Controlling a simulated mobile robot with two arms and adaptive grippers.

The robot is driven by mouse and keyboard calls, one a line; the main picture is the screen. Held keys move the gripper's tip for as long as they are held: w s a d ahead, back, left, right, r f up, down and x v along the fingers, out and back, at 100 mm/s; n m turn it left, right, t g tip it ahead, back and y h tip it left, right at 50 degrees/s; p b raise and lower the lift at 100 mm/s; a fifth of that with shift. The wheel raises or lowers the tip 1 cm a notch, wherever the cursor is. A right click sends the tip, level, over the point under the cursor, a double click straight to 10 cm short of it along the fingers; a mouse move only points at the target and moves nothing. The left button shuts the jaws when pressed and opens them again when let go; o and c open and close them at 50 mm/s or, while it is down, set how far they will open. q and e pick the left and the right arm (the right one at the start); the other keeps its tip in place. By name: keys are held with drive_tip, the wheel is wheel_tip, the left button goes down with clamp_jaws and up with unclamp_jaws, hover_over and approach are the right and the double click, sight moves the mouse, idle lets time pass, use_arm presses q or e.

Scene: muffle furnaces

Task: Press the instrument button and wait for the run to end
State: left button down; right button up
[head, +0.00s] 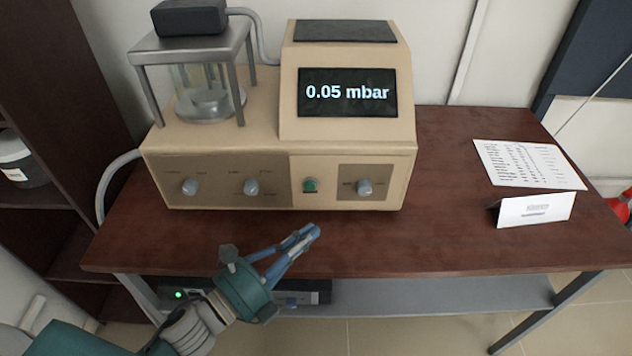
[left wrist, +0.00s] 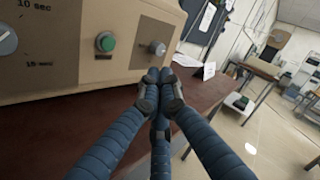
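The instrument (head: 215,150) is a beige box on the brown table, with a screen (head: 347,92) reading "0.05 mbar". Its green button (head: 310,185) is on the front panel, between the grey knobs; the button also shows in the left wrist view (left wrist: 106,42). My left gripper (head: 310,231) is in front of the instrument, below the button and apart from it. Its blue fingers are closed together with nothing between them; the tips meet in the left wrist view (left wrist: 158,76). My right gripper is not in view.
The table (head: 450,235) has a printed sheet (head: 528,164) and a folded white card (head: 535,210) at its right. A glass chamber (head: 203,95) under a metal frame stands on the instrument's left part. A dark shelf (head: 45,80) is at the left. The table front is clear.

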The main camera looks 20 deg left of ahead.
sight(310, 185)
use_arm(q)
drive_tip(key=w+a, duration=0.2)
drive_tip(key=w, duration=0.6)
drive_tip(key=shift+a, duration=0.35)
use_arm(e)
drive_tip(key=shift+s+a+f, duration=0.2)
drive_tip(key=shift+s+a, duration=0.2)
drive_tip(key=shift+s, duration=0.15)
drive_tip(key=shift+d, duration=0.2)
use_arm(q)
drive_tip(key=shift+w, duration=0.25)
idle(0.5)
drive_tip(key=shift+w+a, duration=0.1)
drive_tip(key=shift+w, duration=0.15)
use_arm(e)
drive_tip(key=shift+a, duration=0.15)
